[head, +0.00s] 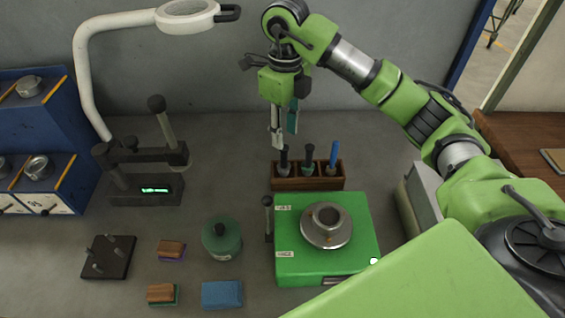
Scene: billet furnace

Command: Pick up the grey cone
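The grey cone (326,242) appears to be the low, round, flanged metal piece with a hole in its top. It sits upright on the green box (290,205) right of the middle. My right gripper (284,128) points down at the back of the bench, above and behind the wooden rack. It is well apart from the cone, to its upper left. Its two fingers look parted, with nothing visible between them. My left gripper is out of view.
The wooden rack (308,184) with upright tools stands behind the green box. A dark post (268,218) stands at its left edge. A green round container (221,240), a blue block (222,294) and two brushes lie left. A lamp (88,75) arches at back left.

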